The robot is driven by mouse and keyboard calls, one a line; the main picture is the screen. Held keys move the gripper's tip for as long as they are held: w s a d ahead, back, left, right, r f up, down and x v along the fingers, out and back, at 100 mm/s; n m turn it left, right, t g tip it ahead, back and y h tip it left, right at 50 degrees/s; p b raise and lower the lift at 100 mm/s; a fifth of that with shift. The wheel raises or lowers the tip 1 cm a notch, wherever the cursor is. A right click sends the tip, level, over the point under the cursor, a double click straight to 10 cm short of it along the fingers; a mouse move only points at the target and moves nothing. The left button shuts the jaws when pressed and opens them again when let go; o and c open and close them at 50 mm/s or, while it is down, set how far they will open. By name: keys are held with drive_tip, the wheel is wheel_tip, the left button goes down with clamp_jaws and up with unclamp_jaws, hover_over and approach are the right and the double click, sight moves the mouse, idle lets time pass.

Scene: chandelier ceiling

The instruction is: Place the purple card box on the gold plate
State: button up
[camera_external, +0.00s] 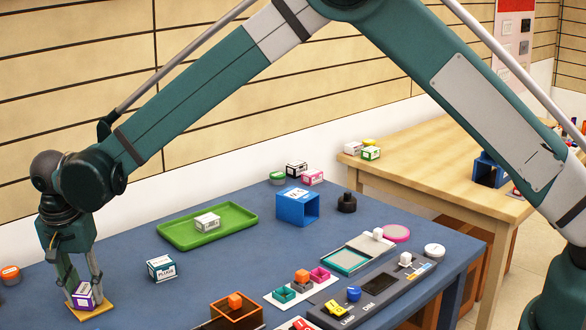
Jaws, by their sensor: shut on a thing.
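The purple card box (83,296) is a small purple and white box at the far left of the blue table. It is at the gold plate (101,306), a flat golden-yellow square near the table's front left. My gripper (84,290) points down at it, with its fingers on either side of the box, shut on it. The box appears on or just above the plate; I cannot tell whether it touches. The fingers hide part of the box, and the box hides part of the plate.
A teal and white box (161,268) stands to the right of the plate. A green tray (240,236) holding a white box lies behind it. A blue open box (297,207) and an orange open box (237,312) stand farther right. An orange-topped item (10,274) is at the left edge.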

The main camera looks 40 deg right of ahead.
sight(82, 292)
drive_tip(key=o, duration=0.9)
drive_tip(key=shift+f, duration=0.1)
drive_tip(key=shift+r, duration=0.2)
drive_tip(key=r, duration=0.4)
drive_tip(key=s+a+r+p, duration=0.1)
drive_tip(key=r, duration=0.6)
drive_tip(key=shift+s+a+r, duration=0.15)
drive_tip(key=shift+r, duration=0.25)
